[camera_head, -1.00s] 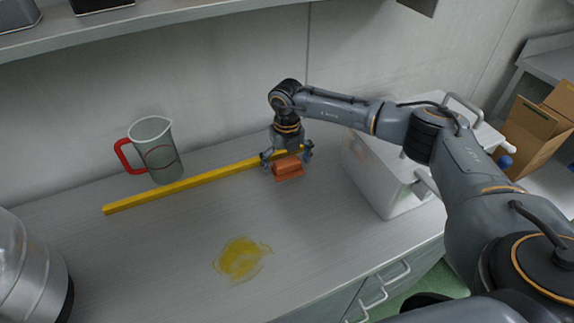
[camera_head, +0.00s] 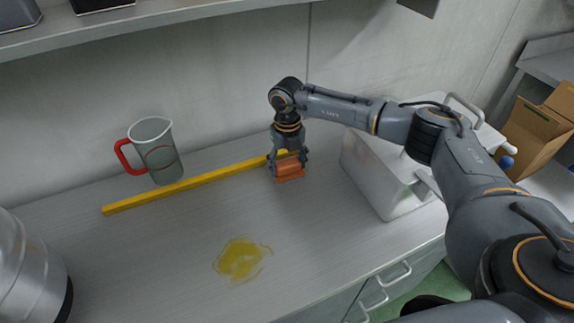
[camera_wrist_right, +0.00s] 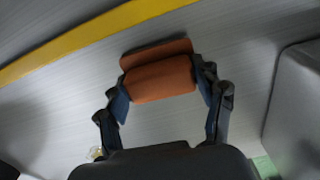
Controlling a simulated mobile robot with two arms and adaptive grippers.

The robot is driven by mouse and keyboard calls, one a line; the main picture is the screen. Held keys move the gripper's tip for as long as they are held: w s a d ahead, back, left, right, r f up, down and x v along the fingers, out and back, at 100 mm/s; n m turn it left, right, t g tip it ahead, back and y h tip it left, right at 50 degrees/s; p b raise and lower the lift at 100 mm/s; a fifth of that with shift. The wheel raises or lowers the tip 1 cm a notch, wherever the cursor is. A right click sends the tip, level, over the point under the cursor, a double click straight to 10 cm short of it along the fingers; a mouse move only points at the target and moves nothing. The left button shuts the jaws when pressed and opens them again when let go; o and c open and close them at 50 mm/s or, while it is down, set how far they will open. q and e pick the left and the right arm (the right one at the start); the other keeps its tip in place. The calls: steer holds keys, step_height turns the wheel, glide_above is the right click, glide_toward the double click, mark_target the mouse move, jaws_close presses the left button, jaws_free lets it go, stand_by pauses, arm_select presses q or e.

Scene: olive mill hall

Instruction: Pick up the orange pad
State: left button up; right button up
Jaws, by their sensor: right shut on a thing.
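The orange pad (camera_head: 289,172) lies on the grey worktop, in front of the right end of the yellow bar. My right gripper (camera_head: 289,170) points down over it and is shut on it, one finger at each side. In the right wrist view the orange pad (camera_wrist_right: 160,78) sits between the two fingertips of my right gripper (camera_wrist_right: 163,88). It has a raised upper part and a flat strip along one edge. The pad appears to rest on the worktop. My left gripper is not in view.
A yellow bar (camera_head: 180,186) lies along the back of the worktop (camera_head: 150,250). A clear jug with a red handle (camera_head: 157,152) stands behind it. A yellow smear (camera_head: 240,258) is in front. A pale box (camera_head: 385,180) stands right of the pad. A metal vessel (camera_head: 25,270) is at left.

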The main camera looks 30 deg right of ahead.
step_height(320, 180, up, 2)
steer(key=shift+w+r+b, duration=0.1)
steer(key=shift+r+b, duration=0.1)
steer(key=shift+b, duration=0.3)
steer(key=s+a+r+b, duration=0.3)
steer(key=s+r, duration=0.7)
steer(key=s, duration=0.3)
steer(key=shift+s+a, duration=0.2)
steer(key=shift+a, duration=0.1)
steer(key=o, duration=0.6)
steer(key=c, duration=0.4)
